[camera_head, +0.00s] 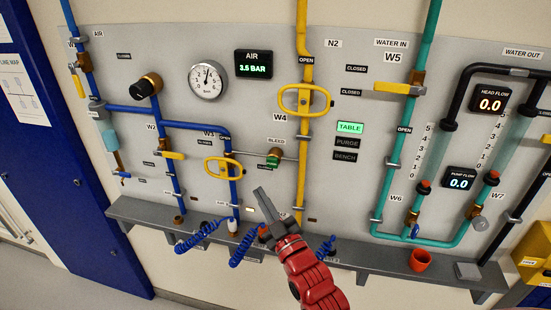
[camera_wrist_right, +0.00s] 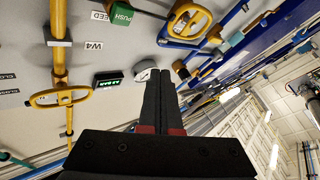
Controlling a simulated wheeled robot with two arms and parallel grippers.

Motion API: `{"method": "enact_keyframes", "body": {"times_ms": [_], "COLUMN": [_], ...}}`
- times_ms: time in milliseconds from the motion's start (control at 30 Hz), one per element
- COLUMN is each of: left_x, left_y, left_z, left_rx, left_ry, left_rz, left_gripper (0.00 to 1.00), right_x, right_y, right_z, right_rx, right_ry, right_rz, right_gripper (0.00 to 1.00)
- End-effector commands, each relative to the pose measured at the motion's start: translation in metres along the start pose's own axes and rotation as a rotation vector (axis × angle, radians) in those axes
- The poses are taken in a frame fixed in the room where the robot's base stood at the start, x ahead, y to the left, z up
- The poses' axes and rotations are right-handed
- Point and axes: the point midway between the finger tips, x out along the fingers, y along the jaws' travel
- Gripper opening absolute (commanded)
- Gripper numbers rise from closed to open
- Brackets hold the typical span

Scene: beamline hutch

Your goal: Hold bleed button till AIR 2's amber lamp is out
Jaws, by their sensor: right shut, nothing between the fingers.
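The green bleed button (camera_head: 273,158) sits on the panel under the BLEED label, right of the blue pipe. In the right wrist view the green button (camera_wrist_right: 121,14) reads PUSH and is at the top edge. My right gripper (camera_head: 262,190) is shut and empty. Its tips are below the button in the head view and appear apart from it. The closed fingers (camera_wrist_right: 160,75) also show in the right wrist view. AIR 2's amber lamp cannot be made out; the small labels low on the panel are too small to read. My left gripper is not in view.
The AIR display (camera_head: 254,64) reads 3.5 BAR beside a round gauge (camera_head: 207,80). The TABLE sign (camera_head: 350,128) is lit green. Yellow valve handles (camera_head: 304,100) stick out near the button. A grey ledge (camera_head: 150,215) with coiled blue hoses (camera_head: 197,236) runs below.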

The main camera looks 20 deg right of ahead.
Motion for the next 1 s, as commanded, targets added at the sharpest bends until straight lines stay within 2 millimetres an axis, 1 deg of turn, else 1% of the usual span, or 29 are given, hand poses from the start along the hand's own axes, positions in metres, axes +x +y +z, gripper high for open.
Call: {"method": "enact_keyframes", "body": {"times_ms": [233,367,600,667,800,900,1000], "left_x": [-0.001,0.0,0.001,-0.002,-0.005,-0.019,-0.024], "left_y": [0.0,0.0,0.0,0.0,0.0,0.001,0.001], "left_z": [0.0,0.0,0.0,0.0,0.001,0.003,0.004], "left_rx": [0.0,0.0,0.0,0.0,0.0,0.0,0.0], "left_ry": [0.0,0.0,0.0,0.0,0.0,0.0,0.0], "left_rz": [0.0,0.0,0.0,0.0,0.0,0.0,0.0], "left_gripper": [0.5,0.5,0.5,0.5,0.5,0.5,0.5], "right_x": [0.0,0.004,0.024,0.03,0.043,0.05,0.056], "right_y": [0.0,0.002,0.018,0.02,0.032,0.035,0.04], "right_z": [0.001,0.003,0.017,0.024,0.031,0.041,0.044], "right_rx": [0.0,-0.001,-0.003,-0.001,-0.001,-0.003,0.0], "right_ry": [0.002,0.003,0.002,0.001,0.005,0.005,0.004], "right_rz": [0.002,0.001,0.003,0.0,0.004,0.002,0.003], "right_gripper": [0.0,0.0,0.0,0.0,0.0,0.0,0.0]}}
